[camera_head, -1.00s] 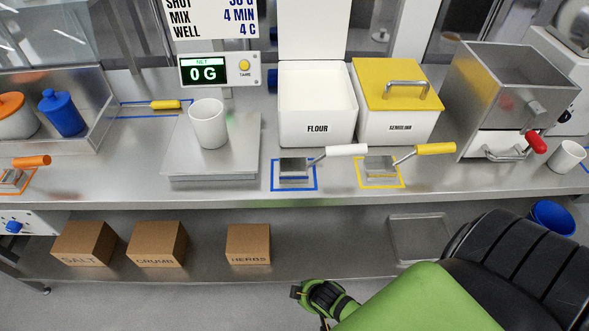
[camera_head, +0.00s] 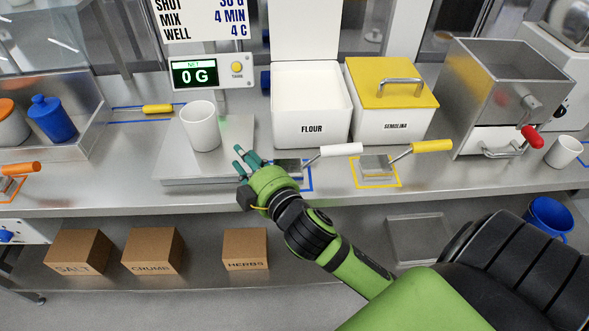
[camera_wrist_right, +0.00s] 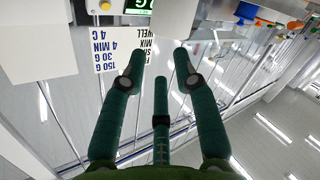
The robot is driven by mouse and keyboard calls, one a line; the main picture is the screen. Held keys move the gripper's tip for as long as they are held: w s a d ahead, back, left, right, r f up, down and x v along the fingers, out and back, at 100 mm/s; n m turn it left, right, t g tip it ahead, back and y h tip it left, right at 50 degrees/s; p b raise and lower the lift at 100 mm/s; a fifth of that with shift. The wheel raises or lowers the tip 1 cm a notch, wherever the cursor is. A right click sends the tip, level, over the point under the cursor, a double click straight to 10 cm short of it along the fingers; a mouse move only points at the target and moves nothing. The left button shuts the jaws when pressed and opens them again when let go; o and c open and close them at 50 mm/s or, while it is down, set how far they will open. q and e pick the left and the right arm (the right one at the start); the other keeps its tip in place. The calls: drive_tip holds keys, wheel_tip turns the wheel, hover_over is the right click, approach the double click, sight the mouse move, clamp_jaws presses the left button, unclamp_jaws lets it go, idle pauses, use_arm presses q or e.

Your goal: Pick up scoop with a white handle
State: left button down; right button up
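The scoop with a white handle (camera_head: 340,150) lies on the bench inside a blue outline, in front of the flour bin. Its metal pan (camera_head: 290,168) is partly hidden behind my right gripper. My right gripper (camera_head: 243,157) is over the front edge of the bench, left of the scoop and by the scale's front right corner, fingers pointing up and left. In the right wrist view the gripper's fingers (camera_wrist_right: 157,72) are spread apart with nothing between them. My left gripper is not in view.
The scale (camera_head: 170,168) with a white cup (camera_head: 200,126) stands left of the gripper. The flour bin (camera_head: 310,110) is open behind the scoop. A yellow-handled scoop (camera_head: 430,146) lies to the right, before the semolina bin (camera_head: 390,115). Boxes (camera_head: 245,250) stand on the lower shelf.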

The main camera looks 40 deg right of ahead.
drive_tip(key=a+r+n+y, duration=1.3)
drive_tip(key=r+n+y, duration=0.25)
drive_tip(key=n, duration=0.45)
drive_tip(key=s+a+f+n+g+y, duration=0.4)
drive_tip(key=a+n+g, duration=0.2)
drive_tip(key=n+g, duration=0.6)
drive_tip(key=n+g+h, duration=0.5)
drive_tip(key=n+h, duration=0.2)
drive_tip(key=h, duration=1.2)
approach(289, 174)
drive_tip(key=s+a, duration=0.3)
drive_tip(key=f+p, duration=0.1)
drive_tip(key=f, duration=0.1)
drive_tip(key=f+p, duration=0.1)
drive_tip(key=f, duration=0.1)
drive_tip(key=d+f+p, duration=0.1)
drive_tip(key=f, duration=0.1)
drive_tip(key=shift+f, duration=0.1)
drive_tip(key=shift+w+a+f, duration=0.1)
drive_tip(key=shift+f, duration=0.1)
clamp_jaws()
